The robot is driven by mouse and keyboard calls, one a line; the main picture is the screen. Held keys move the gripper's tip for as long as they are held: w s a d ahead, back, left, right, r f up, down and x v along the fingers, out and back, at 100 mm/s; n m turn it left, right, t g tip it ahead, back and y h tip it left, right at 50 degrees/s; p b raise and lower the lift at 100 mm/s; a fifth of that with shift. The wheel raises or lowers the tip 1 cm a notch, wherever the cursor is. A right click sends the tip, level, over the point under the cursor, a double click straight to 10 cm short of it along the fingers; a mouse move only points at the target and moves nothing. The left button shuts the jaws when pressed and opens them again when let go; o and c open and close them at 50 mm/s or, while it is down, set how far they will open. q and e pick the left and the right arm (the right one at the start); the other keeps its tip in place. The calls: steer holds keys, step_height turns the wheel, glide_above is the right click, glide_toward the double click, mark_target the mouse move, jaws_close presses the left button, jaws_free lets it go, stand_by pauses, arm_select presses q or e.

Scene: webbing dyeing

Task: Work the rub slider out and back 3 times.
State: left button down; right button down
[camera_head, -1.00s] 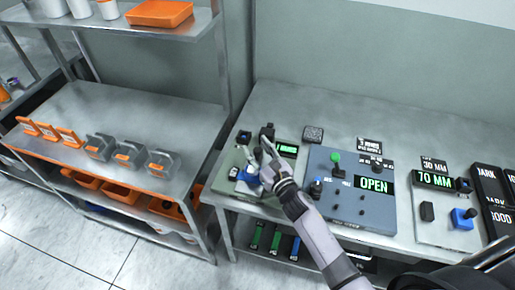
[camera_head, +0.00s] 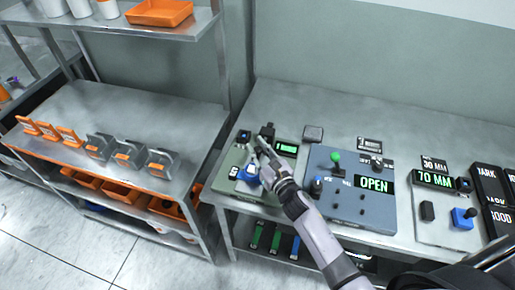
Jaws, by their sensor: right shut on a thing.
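The rub tester is a grey-green unit (camera_head: 222,187) at the left end of the right-hand table. It has a small dark display with green characters (camera_head: 287,148), too small to read surely. The rub slider, with a blue part (camera_head: 249,175), is on this unit, largely covered by my right gripper. My right gripper (camera_head: 259,154) comes in from the lower right and is shut on the rub slider. The exact contact is hidden by the fingers. My left gripper is not in view.
Right of the unit stands a blue-grey panel (camera_head: 350,205) with a green knob and an OPEN display. A pale panel (camera_head: 445,210) reads 70 MM. A left bench (camera_head: 105,105) holds orange and grey holders.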

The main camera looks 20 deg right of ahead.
steer(key=shift+s+a+f+b, duration=0.1)
steer(key=shift+s+a+b, duration=0.1)
steer(key=shift+s+a, duration=0.5)
steer(key=shift+s+a+b, duration=0.15)
steer(key=shift+s+a, duration=0.35)
steer(key=shift+s, duration=0.4)
steer(key=shift+d, duration=0.1)
steer(key=c, duration=1.8)
jaws_free()
steer(key=o, duration=0.4)
steer(key=shift+s, duration=0.15)
steer(key=shift+o, duration=0.2)
